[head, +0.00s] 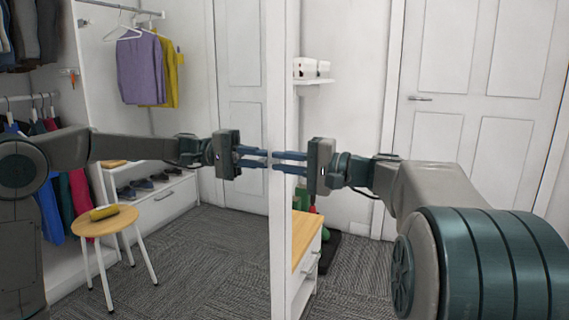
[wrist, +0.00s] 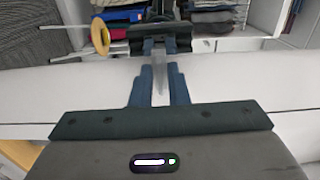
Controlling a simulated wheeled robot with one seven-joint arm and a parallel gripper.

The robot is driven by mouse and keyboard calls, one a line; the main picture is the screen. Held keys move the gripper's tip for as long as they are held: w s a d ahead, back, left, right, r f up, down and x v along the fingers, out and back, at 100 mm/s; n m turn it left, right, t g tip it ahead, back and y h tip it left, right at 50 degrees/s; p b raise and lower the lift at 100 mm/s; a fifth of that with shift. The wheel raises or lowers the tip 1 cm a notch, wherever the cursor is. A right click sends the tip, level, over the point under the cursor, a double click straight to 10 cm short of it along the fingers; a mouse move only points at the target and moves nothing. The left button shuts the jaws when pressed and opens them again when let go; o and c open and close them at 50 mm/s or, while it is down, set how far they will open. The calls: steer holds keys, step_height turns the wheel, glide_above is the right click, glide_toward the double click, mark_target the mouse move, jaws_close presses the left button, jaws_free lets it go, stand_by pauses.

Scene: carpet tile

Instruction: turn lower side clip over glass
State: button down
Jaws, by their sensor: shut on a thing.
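The mirror glass (head: 235,100) fills the left of the head view and reflects my arm and the room. Its white upright edge (head: 281,80) stands near the middle. My gripper (head: 279,161) reaches in from the right, its blue fingertips at this edge and meeting their own reflection. In the wrist view my gripper (wrist: 158,90) points at the mirror, where its dark reflection shows beyond the fingertips. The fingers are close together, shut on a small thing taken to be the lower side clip. The clip is too small and covered to make out; its angle cannot be told.
A white drawer unit with a wooden top (head: 306,240) stands right of the mirror edge, below my gripper. A white door (head: 480,95) is behind. The stool and clothes at left are reflections.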

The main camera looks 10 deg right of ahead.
steer(key=c, duration=1.6)
jaws_free()
steer(key=p+v, duration=0.3)
steer(key=v, duration=1)
steer(key=shift+s+d, duration=0.2)
steer(key=shift+d, duration=0.2)
steer(key=s+a+r+n+g+h+p, duration=0.1)
steer(key=s+a+g+h+p, duration=0.5)
steer(key=a+p, duration=0.7)
steer(key=s+r+n+g+h+p, duration=0.1)
steer(key=s+r+n+h+p, duration=0.2)
steer(key=s+p, duration=0.3)
steer(key=s+d+r+n+h+p, duration=0.1)
steer(key=s+h+p, duration=0.4)
steer(key=p, duration=0.8)
step_height(320, 180, up, 2)
steer(key=shift+s+d+r+n+g+h+p, duration=0.1)
steer(key=shift+s+d+n+g+h+p, duration=0.25)
steer(key=shift+s+n, duration=0.65)
